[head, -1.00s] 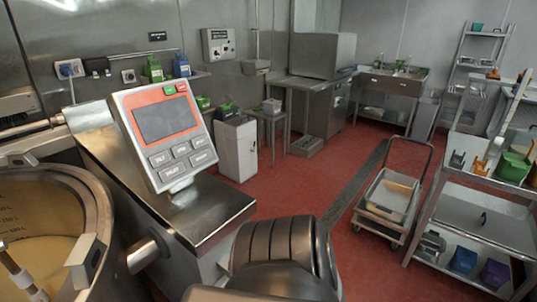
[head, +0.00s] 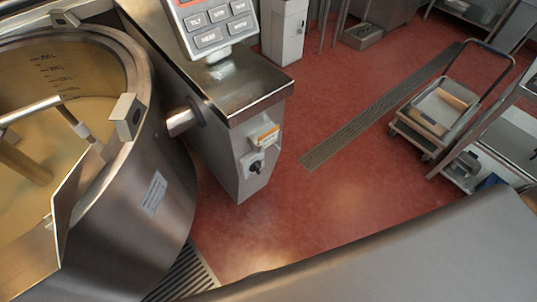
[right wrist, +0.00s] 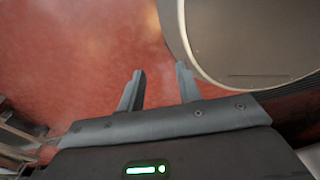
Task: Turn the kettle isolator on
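The kettle isolator (head: 256,167) is a small black rotary knob on a pale plate, low on the front end of the steel console pillar beside the kettle. A small orange and white label (head: 264,136) sits just above it. The knob is too small to read its setting. The large steel mixing kettle (head: 150,225) stands at left with a pale yellow content. In the right wrist view my right gripper (right wrist: 160,85) has its two fingers apart with nothing between them, over red floor. The isolator does not show in that view. My left gripper is not in view.
The control panel (head: 215,22) tops the pillar. A floor drain grating (head: 375,110) runs across the red floor. A trolley (head: 437,110) and a steel shelf unit (head: 505,140) stand at right. Floor right of the pillar is clear. My own arm spans the lower right.

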